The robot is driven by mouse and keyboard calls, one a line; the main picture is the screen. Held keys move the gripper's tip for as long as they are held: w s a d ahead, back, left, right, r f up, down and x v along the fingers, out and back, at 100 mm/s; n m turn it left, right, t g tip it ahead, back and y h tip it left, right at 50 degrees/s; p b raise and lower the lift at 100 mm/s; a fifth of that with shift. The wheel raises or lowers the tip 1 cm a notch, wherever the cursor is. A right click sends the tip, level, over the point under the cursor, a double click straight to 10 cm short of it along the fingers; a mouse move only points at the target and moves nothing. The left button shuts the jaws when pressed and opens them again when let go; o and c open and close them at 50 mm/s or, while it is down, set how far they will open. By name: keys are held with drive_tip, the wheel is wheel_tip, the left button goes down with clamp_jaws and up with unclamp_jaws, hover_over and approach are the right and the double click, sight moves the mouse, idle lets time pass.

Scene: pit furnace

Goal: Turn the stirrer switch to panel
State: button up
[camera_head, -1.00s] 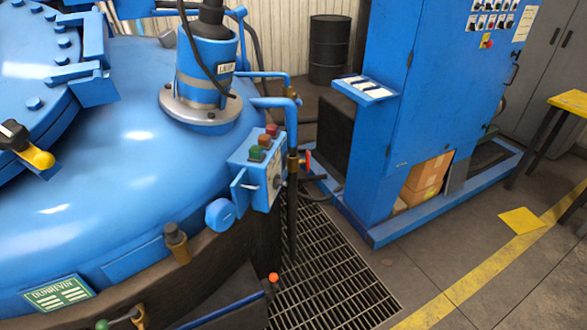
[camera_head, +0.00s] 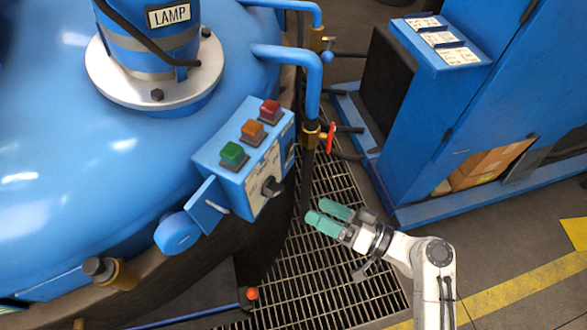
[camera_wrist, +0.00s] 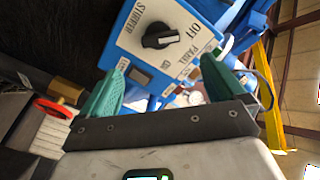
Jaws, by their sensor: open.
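The stirrer switch (camera_head: 272,187) is a black rotary knob on the side face of a blue control box (camera_head: 225,172) on the furnace. In the wrist view the knob (camera_wrist: 160,36) has a white mark that appears to point toward the OFF label. STIRRER is printed to its left, and PANEL with another short label is at the lower right. My gripper (camera_head: 316,211) is open and empty, to the right of and a little below the knob, apart from it. In the wrist view its green fingers (camera_wrist: 165,62) frame the space below the knob.
Green, orange and red buttons (camera_head: 252,132) top the box. A pipe with a red valve handle (camera_head: 331,138) stands close on the right; a red handwheel (camera_wrist: 52,108) shows in the wrist view. A blue cabinet (camera_head: 480,110) stands further right. Floor grating (camera_head: 330,270) lies below.

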sight(280, 191)
drive_tip(key=p+x, duration=0.2)
drive_tip(key=x, duration=0.8)
drive_tip(key=shift+w+a+r, duration=0.1)
drive_tip(key=shift+w+a, duration=0.1)
drive_tip(key=shift+a, duration=0.15)
drive_tip(key=shift+c, duration=0.4)
drive_tip(key=c, duration=1)
drive_tip(key=shift+o, duration=0.2)
